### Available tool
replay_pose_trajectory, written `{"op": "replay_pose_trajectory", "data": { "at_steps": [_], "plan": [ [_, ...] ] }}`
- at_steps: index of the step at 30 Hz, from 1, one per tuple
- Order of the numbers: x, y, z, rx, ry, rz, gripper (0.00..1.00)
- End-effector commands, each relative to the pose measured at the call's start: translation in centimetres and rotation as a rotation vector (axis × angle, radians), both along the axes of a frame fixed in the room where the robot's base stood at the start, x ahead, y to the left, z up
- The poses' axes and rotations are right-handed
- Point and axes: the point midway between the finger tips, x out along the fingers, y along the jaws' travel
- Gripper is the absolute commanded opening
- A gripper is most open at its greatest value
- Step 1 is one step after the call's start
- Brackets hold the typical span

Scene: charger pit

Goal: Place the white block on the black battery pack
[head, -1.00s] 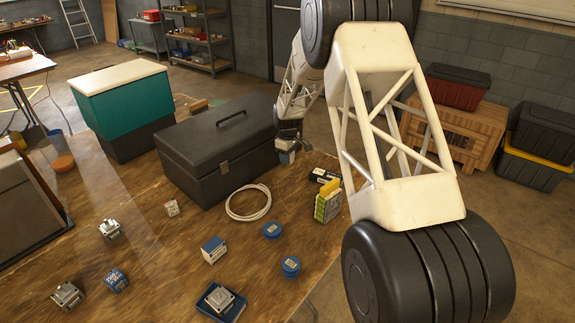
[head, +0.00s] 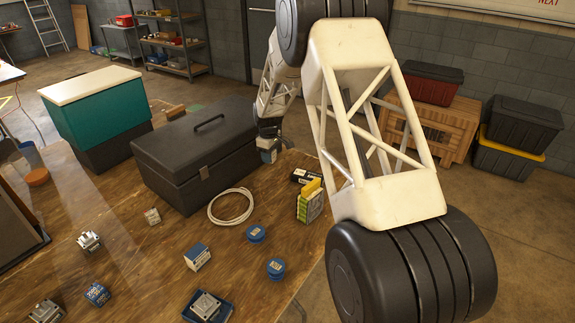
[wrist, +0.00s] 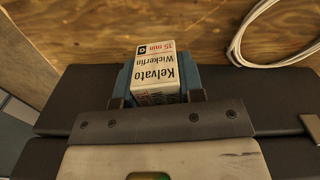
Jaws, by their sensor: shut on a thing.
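My gripper (wrist: 158,92) is shut on a white block (wrist: 155,68) with black and red print, "Kelvato Wickerfin 15 min", between blue fingertips in the wrist view. In the head view my gripper (head: 269,152) is beside the right end of the black toolbox, and the block is too small there to make out clearly. A small black pack with a white label (head: 304,176), likely the black battery pack, lies on the table right of my gripper. It is partly hidden behind a yellow and green pack (head: 311,205). My gripper is apart from it.
The black toolbox (head: 170,155) stands close left of my gripper. A coiled white cable (head: 231,207) lies in front of it.

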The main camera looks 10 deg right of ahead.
Motion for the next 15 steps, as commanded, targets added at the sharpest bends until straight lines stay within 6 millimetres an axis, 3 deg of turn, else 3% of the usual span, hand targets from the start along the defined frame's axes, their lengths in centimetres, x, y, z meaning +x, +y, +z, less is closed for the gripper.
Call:
{"op": "replay_pose_trajectory", "data": {
  "at_steps": [5, 15],
  "plan": [
    [-0.5, -2.6, 0.7, 0.0, 0.0, -0.021, 0.12],
    [-2.5, -10.5, 2.8, 0.0, -0.001, -0.088, 0.12]
  ]
}}
